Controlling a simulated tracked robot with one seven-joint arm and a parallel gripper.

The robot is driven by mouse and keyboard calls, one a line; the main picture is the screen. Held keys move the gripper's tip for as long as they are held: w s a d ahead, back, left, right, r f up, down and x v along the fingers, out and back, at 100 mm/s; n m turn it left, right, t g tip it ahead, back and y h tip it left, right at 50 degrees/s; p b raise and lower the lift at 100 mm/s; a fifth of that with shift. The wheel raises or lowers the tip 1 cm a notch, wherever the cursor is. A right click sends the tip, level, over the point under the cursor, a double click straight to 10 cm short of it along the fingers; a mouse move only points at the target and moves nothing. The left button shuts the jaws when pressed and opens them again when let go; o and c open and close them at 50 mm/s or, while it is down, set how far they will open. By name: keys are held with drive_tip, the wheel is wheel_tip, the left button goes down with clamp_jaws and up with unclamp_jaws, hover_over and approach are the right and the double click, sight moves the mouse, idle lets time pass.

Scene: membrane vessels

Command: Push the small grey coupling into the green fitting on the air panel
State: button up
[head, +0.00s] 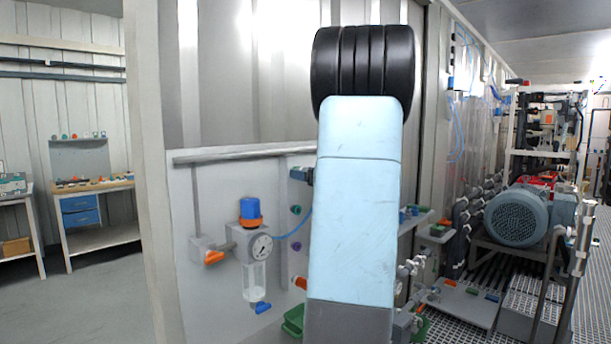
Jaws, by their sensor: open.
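The pale air panel (215,190) stands upright in front of me in the head view. A small round green fitting (295,210) sits on it, just left of my arm. My gripper is not in view. I cannot make out the small grey coupling; it may be behind my arm.
Left of the fitting are a pressure gauge (262,247), a blue-and-orange regulator (250,213) and an orange-handled valve (214,257). A purple fitting (297,248) is below the green one. A green tray (293,320) is low beside my arm. A motor (517,216) stands right.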

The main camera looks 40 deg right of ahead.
drive_tip(key=s+d, duration=0.1)
drive_tip(key=s, duration=1.2)
drive_tip(key=shift+s, duration=0.35)
drive_tip(key=w+a+f+n+g+y, duration=0.1)
drive_tip(key=a+f+n+g+y, duration=0.15)
drive_tip(key=a+n, duration=0.45)
drive_tip(key=a+f+n+g+y, duration=0.1)
drive_tip(key=a+n+g, duration=0.15)
drive_tip(key=a, duration=0.85)
drive_tip(key=w+a+f+n+g+y, duration=0.1)
drive_tip(key=a+n+g+y, duration=0.2)
drive_tip(key=a, duration=0.6)
drive_tip(key=s+a+f+n+g+h, duration=0.2)
drive_tip(key=s+a+n, duration=0.4)
drive_tip(key=n, duration=0.5)
drive_tip(key=s+a+f+n+g+h, duration=0.2)
drive_tip(key=s+a+f+n+h, duration=0.2)
drive_tip(key=s+a+n, duration=0.3)
drive_tip(key=s+n+h, duration=0.1)
drive_tip(key=s+n, duration=0.2)
drive_tip(key=n, duration=0.1)
drive_tip(key=shift+a+n+h, duration=0.2)
drive_tip(key=shift+n+h, duration=0.15)
